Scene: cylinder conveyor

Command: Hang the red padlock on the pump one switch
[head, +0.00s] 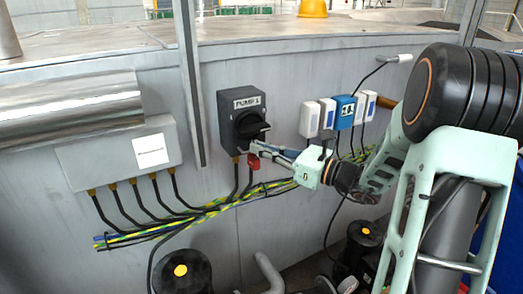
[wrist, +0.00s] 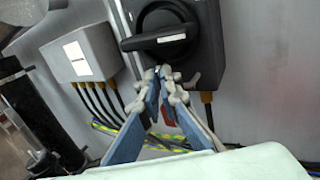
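The pump one switch is a dark grey box (head: 240,118) with a "PUMP 1" label and a black rotary handle (head: 251,125) on the wall. It fills the top of the wrist view, with its handle (wrist: 160,38) lying roughly crosswise. My gripper (head: 256,149) is just below the handle, its fingertips close together at the lower edge of the switch (wrist: 163,76). The red padlock (head: 253,162) hangs upright right under the fingertips; a bit of red (wrist: 167,114) shows between the fingers in the wrist view. The fingers look shut on its shackle, which is mostly hidden.
A grey junction box (head: 118,155) with several cables is left of the switch. Several white and blue boxes (head: 344,112) line the wall at right. Yellow-green and blue cables (head: 215,207) run below. Black pumps with yellow caps (head: 181,270) stand at the bottom.

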